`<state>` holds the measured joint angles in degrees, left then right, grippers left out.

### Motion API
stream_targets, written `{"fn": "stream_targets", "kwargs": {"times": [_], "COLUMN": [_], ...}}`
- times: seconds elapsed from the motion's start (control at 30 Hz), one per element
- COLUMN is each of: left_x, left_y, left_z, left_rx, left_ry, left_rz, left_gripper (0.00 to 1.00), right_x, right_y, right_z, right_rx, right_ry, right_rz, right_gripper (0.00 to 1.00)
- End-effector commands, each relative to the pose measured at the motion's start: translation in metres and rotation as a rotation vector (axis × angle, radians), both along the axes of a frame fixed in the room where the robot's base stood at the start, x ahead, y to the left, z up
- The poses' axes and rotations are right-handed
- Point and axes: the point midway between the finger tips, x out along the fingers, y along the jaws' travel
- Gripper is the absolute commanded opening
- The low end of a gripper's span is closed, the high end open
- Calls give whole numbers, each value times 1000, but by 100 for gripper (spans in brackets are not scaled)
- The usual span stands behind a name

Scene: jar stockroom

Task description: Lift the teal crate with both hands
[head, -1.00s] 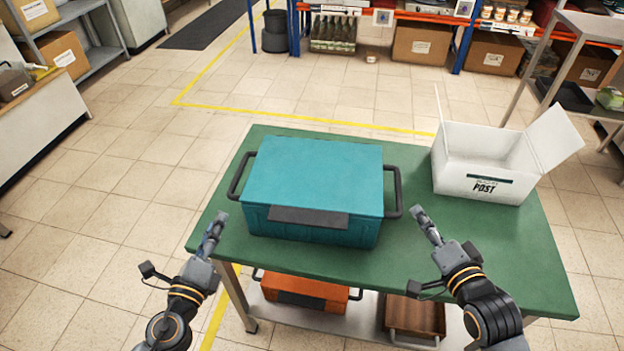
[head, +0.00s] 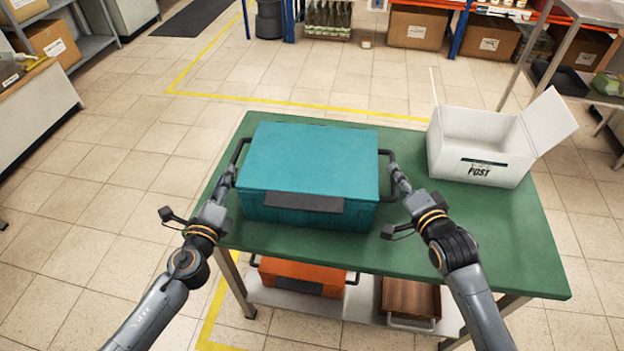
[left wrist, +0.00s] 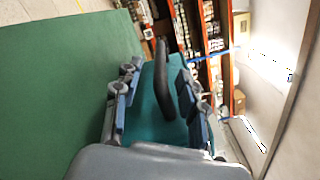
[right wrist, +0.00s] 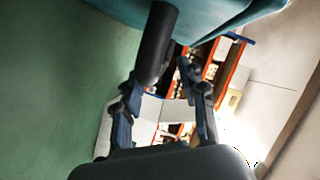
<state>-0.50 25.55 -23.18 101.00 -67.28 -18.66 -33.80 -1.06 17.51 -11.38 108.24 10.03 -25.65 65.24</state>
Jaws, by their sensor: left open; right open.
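The teal crate (head: 312,160) stands upright on the green table, with a dark handle on its left and right ends. My left gripper (head: 226,178) is open at the crate's left handle (left wrist: 164,78). In the left wrist view its fingers (left wrist: 156,98) stand on either side of that handle. My right gripper (head: 398,176) is open at the crate's right handle (right wrist: 156,45). In the right wrist view the end of that handle reaches toward the gap between the fingers (right wrist: 160,85). I cannot tell whether either gripper touches its handle.
The green table (head: 480,240) carries a white post box (head: 478,152) to the right of the crate. An orange crate (head: 300,277) and a brown crate (head: 410,299) sit on the shelf below. The table is bare at its front right.

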Motion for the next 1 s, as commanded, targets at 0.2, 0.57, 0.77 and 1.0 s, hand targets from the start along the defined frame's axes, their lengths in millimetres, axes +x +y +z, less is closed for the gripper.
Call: {"fn": "stream_targets", "kwargs": {"times": [0.2, 0.57, 0.77, 1.0], "left_x": [31, 41, 40, 40], "left_y": [-4, -5, -5, -5], "left_z": [0, 0, 0, 0], "left_rx": [0, 0, 0, 0], "left_ry": [-1, 1, 0, 0], "left_rz": [1, -1, 0, 0], "left_gripper": [41, 41, 23, 0], "right_x": [30, 39, 39, 39], "right_y": [7, 9, 9, 9], "right_z": [-6, -9, -9, -9], "right_rx": [-2, -1, -1, -1], "right_ry": [-2, 0, 0, 0], "right_rz": [0, 0, 0, 0], "right_gripper": [41, 41, 23, 0]}}
